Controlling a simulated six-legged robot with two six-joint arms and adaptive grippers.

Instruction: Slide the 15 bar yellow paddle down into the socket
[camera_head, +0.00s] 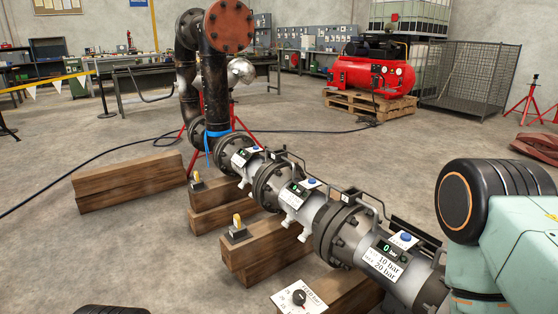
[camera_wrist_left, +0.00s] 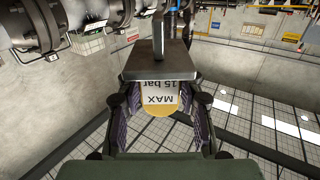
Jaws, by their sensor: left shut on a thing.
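The yellow-edged paddle tag (camera_wrist_left: 158,102) reads "MAX 15 bar" upside down in the left wrist view. My left gripper (camera_wrist_left: 158,112) is shut on this tag, one finger on each side. A wide grey plate (camera_wrist_left: 157,62) lies just beyond the fingers, and a narrow grey piece (camera_wrist_left: 158,32) extends from it. In the head view, the flanged pipe line (camera_head: 320,215) runs from the lower right to the upright pipe. Small boxes with wire handles and labelled displays (camera_head: 385,255) sit on it. I cannot tell which part is the socket. My right gripper is not in view.
Wooden beams (camera_head: 130,185) support or lie beside the pipe. Two dark stands with yellow tags (camera_head: 238,228) stand on beams. A red compressor (camera_head: 378,75) is at the back right.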

